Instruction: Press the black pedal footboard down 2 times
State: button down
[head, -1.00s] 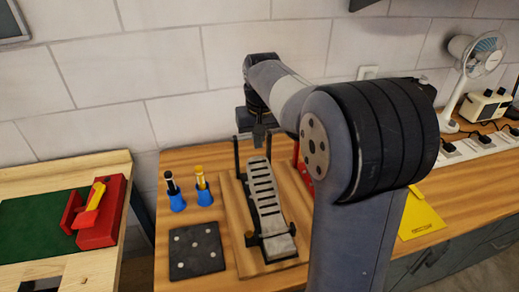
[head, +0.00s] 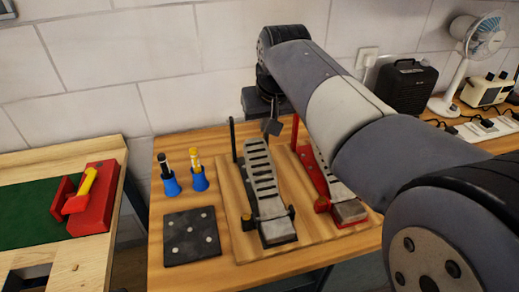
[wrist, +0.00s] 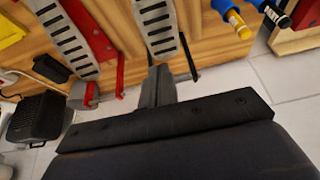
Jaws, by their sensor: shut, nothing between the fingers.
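The black pedal has a grey slotted footboard (head: 264,190) that slopes up toward the wall between thin black posts. It stands on a wooden board at the middle of the bench. My gripper (head: 271,128) is shut and empty, pointing down just above or beyond the footboard's far upper end. In the wrist view my gripper (wrist: 157,86) reaches close to the end of the footboard (wrist: 158,22). I cannot tell whether they touch, and a gap seems to show in the head view. The footboard looks raised.
A similar red pedal (head: 318,172) stands close on the right, under my arm. Blue holders (head: 171,186) and a black dotted pad (head: 192,236) are on the left. A black box (head: 407,86), a fan (head: 470,50) and a power strip (head: 485,132) are at the back right.

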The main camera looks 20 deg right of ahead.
aim_at(258, 154)
jog(key=shift+f, duration=0.1)
jog(key=p+x, duration=0.1)
jog(key=x, duration=1.3)
jog(key=shift+w, duration=0.1)
